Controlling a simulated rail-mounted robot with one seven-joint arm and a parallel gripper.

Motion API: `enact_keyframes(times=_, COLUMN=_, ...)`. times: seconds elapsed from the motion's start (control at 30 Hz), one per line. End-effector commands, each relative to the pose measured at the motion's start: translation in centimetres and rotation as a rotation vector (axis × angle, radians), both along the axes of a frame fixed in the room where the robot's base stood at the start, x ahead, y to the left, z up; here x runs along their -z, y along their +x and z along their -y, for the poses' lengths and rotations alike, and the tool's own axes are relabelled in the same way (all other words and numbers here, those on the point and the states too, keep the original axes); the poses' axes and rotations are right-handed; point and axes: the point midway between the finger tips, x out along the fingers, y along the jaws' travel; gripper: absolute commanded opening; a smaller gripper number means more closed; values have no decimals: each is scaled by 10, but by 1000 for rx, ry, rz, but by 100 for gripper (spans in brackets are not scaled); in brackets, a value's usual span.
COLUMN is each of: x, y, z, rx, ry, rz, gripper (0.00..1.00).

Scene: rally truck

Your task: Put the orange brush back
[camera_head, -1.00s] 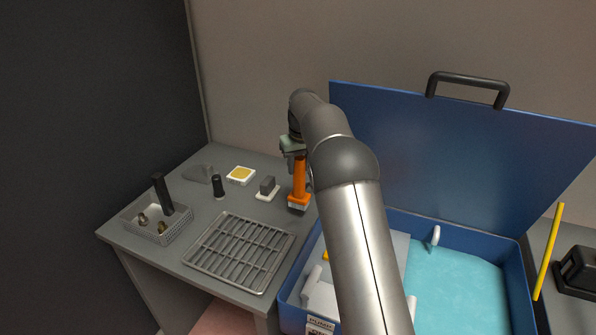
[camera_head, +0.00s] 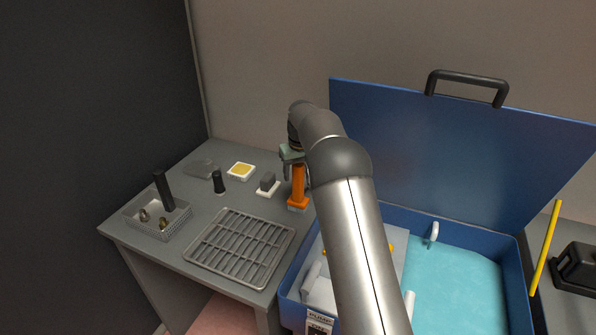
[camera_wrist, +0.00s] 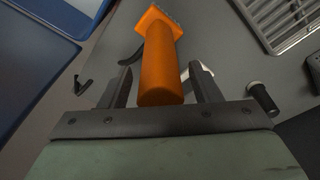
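The orange brush (camera_head: 298,187) stands upright, bristles down, at the right edge of the grey table, near the blue case. In the wrist view, its orange handle (camera_wrist: 160,62) points toward my gripper, with the bristle end at the top of the picture. My gripper (camera_head: 291,154) is above the brush, pointing down. In the wrist view, the two fingers of my gripper (camera_wrist: 163,88) are apart on either side of the handle end, with a visible gap on each side. Whether the bristles press on the table is hard to tell.
A small grey block on a white base (camera_head: 268,184) stands just left of the brush. A black cylinder (camera_head: 218,181), a yellow-topped white dish (camera_head: 241,171), a metal rack (camera_head: 240,248) and a perforated basket (camera_head: 172,229) share the table. The open blue case (camera_head: 460,150) is right.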

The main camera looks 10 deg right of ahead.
Motion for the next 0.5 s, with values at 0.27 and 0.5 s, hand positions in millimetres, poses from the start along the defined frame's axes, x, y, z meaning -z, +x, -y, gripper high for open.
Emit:
enact_keyframes(times=0.27, x=0, y=0, z=0, rx=0, ry=-1, rz=0, gripper=57)
enact_keyframes(times=0.5, x=-49, y=-7, z=6, rx=0, ry=-1, rz=6, gripper=57)
